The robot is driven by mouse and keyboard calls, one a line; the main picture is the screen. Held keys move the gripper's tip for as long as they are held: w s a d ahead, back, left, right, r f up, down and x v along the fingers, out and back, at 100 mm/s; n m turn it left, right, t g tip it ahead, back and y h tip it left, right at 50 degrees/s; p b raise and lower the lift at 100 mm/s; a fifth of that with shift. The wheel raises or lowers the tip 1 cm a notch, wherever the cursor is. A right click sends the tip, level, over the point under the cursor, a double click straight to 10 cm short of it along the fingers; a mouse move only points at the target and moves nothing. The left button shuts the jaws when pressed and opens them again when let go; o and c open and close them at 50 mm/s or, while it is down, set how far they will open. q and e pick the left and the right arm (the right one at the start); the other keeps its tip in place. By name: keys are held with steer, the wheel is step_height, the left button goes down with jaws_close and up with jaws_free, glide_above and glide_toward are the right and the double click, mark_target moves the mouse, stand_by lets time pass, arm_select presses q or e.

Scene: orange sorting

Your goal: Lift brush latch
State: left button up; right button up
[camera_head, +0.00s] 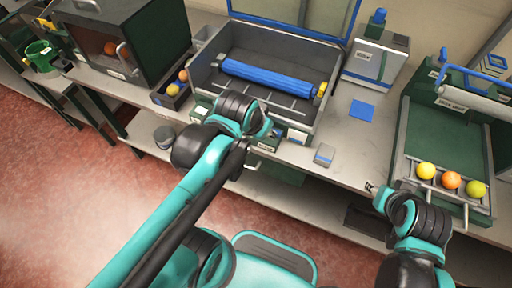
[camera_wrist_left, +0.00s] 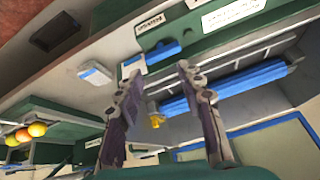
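A blue latch (camera_wrist_left: 163,52) sits on the green front of the brush box, beside white labels; in the head view a small blue part (camera_head: 277,132) shows there, partly behind my gripper. The grey brush box (camera_head: 212,80) has its blue-framed lid raised and holds a long blue brush roller (camera_head: 268,76) with a yellow end. The roller also shows in the left wrist view (camera_wrist_left: 240,84). My left gripper (camera_wrist_left: 158,72) is open and empty, its fingertips near the latch with a visible gap between them. My right gripper (camera_head: 371,187) is in front of the bench; its finger opening is too small to judge.
A dark glass-fronted cabinet (camera_head: 150,35) and a small fruit bin (camera_head: 172,97) are at the left. A white-grey block (camera_head: 324,155) lies on the bench edge. A boxed unit (camera_head: 372,62) stands behind.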

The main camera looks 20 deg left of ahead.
arm_select(q)
steer(key=shift+n+t, duration=0.4)
steer(key=shift+n, duration=0.5)
steer(key=s+f+b, duration=0.1)
steer(key=f, duration=0.1)
steer(key=s+f+b, duration=0.1)
steer(key=s+f, duration=0.1)
steer(key=shift+a, duration=0.4)
